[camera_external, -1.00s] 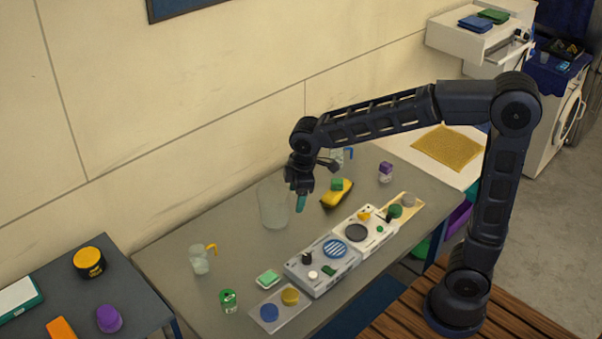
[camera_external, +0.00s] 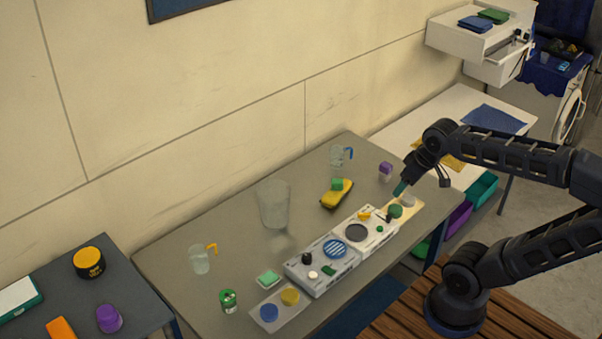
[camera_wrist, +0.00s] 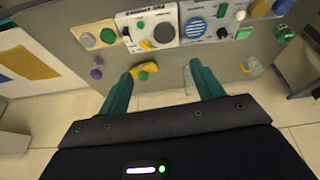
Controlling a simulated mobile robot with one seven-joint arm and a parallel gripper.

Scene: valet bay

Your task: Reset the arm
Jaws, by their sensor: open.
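My gripper (camera_external: 400,188) is at the right end of the grey table (camera_external: 225,225), above the end of the row of panels, with its teal fingertips pointing down and left. In the wrist view my gripper (camera_wrist: 160,85) shows two teal fingers spread wide apart with nothing held between them. The arm reaches in from the right side of the external view, bent at its elbow near the right edge.
The table carries grey-white control panels (camera_external: 322,265), a clear container (camera_external: 273,205), a clear jug (camera_external: 200,259), a yellow sponge-like item (camera_external: 337,194) with a green block, and a purple-capped jar (camera_external: 385,171). A white table (camera_external: 420,125) and a side table (camera_external: 70,285) flank it.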

